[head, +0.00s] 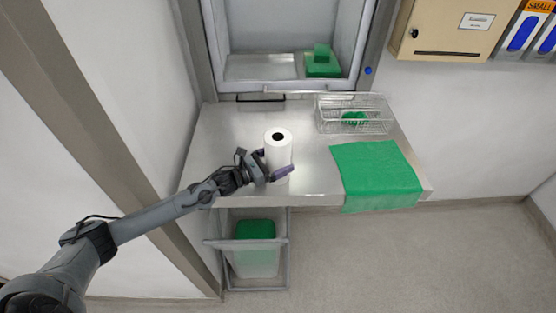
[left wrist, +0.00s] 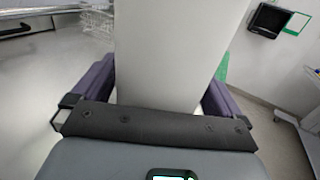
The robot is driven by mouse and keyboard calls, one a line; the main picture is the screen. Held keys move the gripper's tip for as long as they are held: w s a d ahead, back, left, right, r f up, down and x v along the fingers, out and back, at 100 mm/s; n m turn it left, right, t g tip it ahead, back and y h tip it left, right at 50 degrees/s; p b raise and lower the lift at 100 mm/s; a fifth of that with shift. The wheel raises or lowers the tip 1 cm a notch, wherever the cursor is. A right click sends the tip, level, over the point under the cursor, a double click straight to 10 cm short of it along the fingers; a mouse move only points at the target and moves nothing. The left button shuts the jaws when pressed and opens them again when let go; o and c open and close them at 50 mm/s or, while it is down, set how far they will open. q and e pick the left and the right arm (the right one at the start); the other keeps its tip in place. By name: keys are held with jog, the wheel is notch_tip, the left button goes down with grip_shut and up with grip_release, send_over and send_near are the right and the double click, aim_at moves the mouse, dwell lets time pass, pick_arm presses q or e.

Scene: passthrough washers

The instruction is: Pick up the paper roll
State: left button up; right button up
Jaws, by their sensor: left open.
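The white paper roll (head: 278,150) stands upright on the steel counter in the head view, its dark core hole facing up. My left gripper (head: 270,170) is at the roll's near side, low on it. In the left wrist view the roll (left wrist: 170,55) fills the middle, between the two purple fingers of the gripper (left wrist: 160,90). The fingers are open, one on each side of the roll; whether they touch it cannot be told. My right gripper is not in view.
The steel counter (head: 220,150) carries a wire basket (head: 375,125) with green items and a green cloth (head: 375,172) hanging over the front edge. Behind is a recessed hatch (head: 262,67) with a green stack (head: 322,68). A bin (head: 256,262) stands below. The counter left of the roll is clear.

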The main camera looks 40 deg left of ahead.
pick_arm(q)
jog(key=shift+w, duration=0.1)
jog(key=c, duration=1)
jog(key=shift+o, duration=0.2)
jog(key=shift+r, duration=0.15)
